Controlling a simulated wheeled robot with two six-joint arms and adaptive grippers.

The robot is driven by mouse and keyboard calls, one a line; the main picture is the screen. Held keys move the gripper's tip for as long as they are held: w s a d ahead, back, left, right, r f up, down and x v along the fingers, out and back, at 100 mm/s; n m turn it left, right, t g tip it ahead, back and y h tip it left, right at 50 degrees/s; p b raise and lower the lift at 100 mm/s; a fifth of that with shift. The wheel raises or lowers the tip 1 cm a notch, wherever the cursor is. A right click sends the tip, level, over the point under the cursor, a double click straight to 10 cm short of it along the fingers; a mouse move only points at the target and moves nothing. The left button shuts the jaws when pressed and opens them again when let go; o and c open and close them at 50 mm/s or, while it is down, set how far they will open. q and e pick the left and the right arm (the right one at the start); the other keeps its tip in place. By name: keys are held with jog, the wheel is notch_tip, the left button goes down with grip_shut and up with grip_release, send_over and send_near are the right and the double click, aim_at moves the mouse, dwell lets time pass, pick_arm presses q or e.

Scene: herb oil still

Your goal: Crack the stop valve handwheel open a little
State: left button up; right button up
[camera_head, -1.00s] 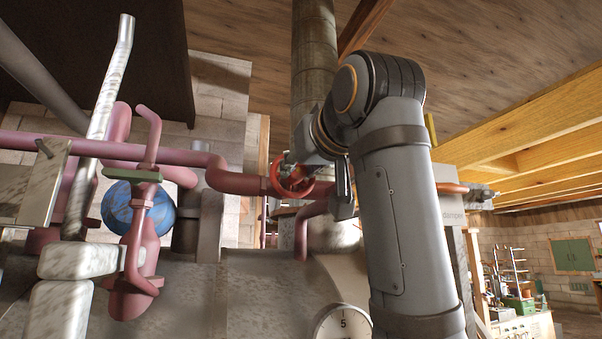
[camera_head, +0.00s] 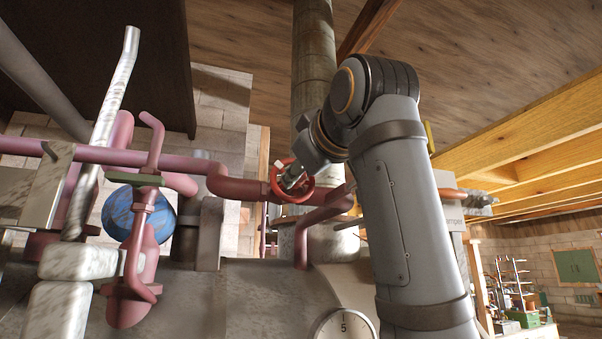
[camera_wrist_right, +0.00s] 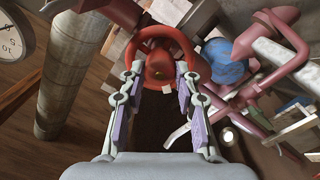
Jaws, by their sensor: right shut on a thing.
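The red stop valve handwheel (camera_head: 306,193) sits at the end of a pink pipe in the middle of the head view. In the right wrist view the handwheel (camera_wrist_right: 160,34) is straight ahead, with its hub visible. My right gripper (camera_wrist_right: 159,80) has its two fingers at opposite sides of the wheel's near part, and it is shut on the handwheel. In the head view my right gripper (camera_head: 290,175) reaches the wheel from the upper right. The exact finger contacts are too small to make out. My left gripper is not in view.
Pink pipes (camera_head: 180,160) run left of the wheel, with a blue round vessel (camera_head: 160,222) behind them. A pressure gauge (camera_head: 343,326) is below. A tall metal flue (camera_head: 313,60) rises behind the wheel. Wooden beams (camera_head: 530,145) are at right.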

dwell(0.3)
jog(key=o, duration=1.1)
jog(key=shift+s, duration=0.15)
jog(key=shift+o, duration=0.2)
jog(key=v, duration=1.2)
jog(key=shift+r, duration=0.1)
